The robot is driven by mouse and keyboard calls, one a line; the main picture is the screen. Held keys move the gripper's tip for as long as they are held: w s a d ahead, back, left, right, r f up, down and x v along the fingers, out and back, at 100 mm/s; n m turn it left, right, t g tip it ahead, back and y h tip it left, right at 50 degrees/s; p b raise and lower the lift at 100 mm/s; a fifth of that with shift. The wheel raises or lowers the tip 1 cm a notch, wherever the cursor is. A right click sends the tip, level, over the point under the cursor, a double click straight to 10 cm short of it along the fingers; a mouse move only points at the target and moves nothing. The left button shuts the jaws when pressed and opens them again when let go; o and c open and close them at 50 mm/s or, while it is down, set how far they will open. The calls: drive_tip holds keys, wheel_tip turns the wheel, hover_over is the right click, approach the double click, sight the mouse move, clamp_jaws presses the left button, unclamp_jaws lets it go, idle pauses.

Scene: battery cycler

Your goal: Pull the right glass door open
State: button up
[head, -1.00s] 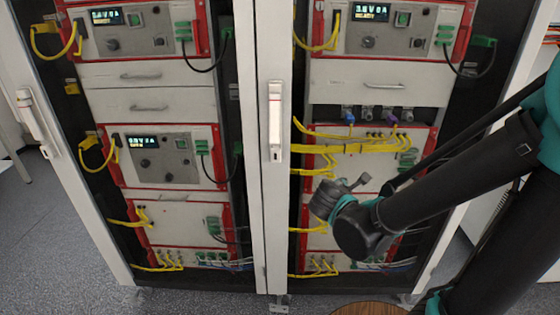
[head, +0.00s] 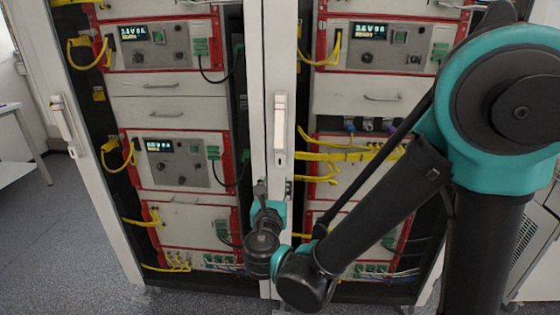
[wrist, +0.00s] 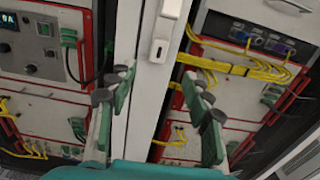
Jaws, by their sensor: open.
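The right glass door has a white frame (head: 283,75) and clear glass over the right rack, and it looks shut. Its white upright handle (head: 280,125) is on the door's left edge. In the wrist view the lower end of the handle (wrist: 168,12) shows at the top centre, with a keyhole plate (wrist: 160,49) under it. My gripper (head: 261,188) is in front of the white middle posts, below the handle in the head view. In the wrist view my gripper (wrist: 159,84) has its green fingers spread on both sides of the door's edge, with nothing between them.
A left glass door with its own white handle (head: 62,118) covers the left rack. Red-framed units, yellow cables and drawers sit behind the glass. A white table (head: 15,135) stands at far left. Grey floor (head: 60,245) is open at lower left.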

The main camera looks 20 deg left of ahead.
sight(280, 158)
drive_tip(key=x, duration=1.5)
drive_tip(key=shift+w+d, duration=0.1)
drive_tip(key=shift+w, duration=0.1)
clamp_jaws()
